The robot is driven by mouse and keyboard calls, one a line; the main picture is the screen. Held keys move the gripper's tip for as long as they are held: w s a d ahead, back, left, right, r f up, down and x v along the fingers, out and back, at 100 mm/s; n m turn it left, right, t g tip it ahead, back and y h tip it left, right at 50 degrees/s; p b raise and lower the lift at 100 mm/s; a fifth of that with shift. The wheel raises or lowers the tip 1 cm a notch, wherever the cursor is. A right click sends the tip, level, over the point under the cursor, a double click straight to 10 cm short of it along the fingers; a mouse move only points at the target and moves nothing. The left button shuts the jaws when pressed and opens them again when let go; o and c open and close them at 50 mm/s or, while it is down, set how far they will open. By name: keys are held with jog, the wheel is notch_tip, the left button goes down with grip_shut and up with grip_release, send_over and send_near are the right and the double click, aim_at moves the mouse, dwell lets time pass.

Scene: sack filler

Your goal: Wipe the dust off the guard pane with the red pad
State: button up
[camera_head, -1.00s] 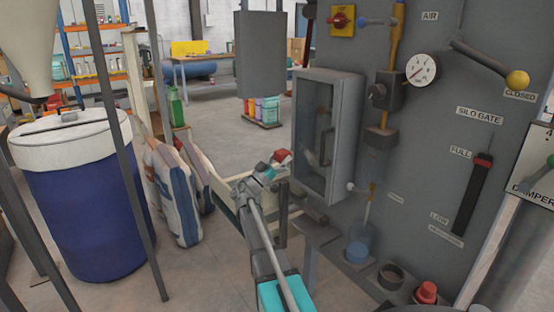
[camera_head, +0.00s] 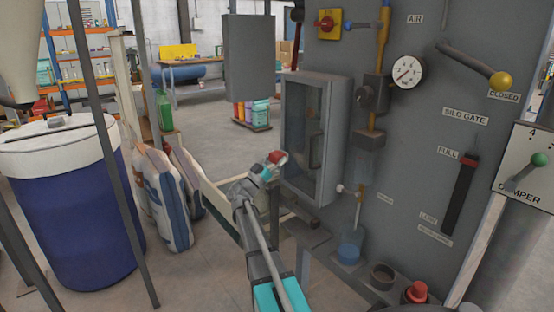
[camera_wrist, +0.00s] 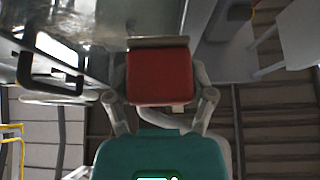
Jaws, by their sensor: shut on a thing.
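The guard pane (camera_head: 302,125) is the glass front of a grey box on the panel, seen at a slant. Its face shows grey, streaky patches in the wrist view (camera_wrist: 88,22), with a dark handle (camera_wrist: 48,66) on it. The red pad (camera_wrist: 158,78) is a square block with a grey layer along its far edge. My gripper (camera_wrist: 159,98) is shut on the pad, one finger at each side. In the head view my gripper (camera_head: 268,166) holds the pad (camera_head: 277,157) by the box's lower left edge. I cannot tell whether the pad touches the pane.
Sacks (camera_head: 163,198) and a blue drum (camera_head: 72,210) stand at left. Open floor lies behind my arm.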

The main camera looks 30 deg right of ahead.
jog(key=shift+d, duration=0.8)
dwell(0.4)
jog(key=shift+s, duration=1.8)
jog(key=shift+s, duration=0.15)
jog(key=shift+s+d, duration=0.15)
jog(key=shift+s, duration=0.75)
jog(key=shift+s+d, duration=0.15)
jog(key=shift+s, duration=0.75)
jog(key=shift+s+d, duration=0.15)
jog(key=shift+s, duration=0.8)
jog(key=shift+s+d, duration=0.1)
jog(key=shift+s, duration=0.8)
jog(key=shift+w+d, duration=0.1)
jog(key=shift+d, duration=0.05)
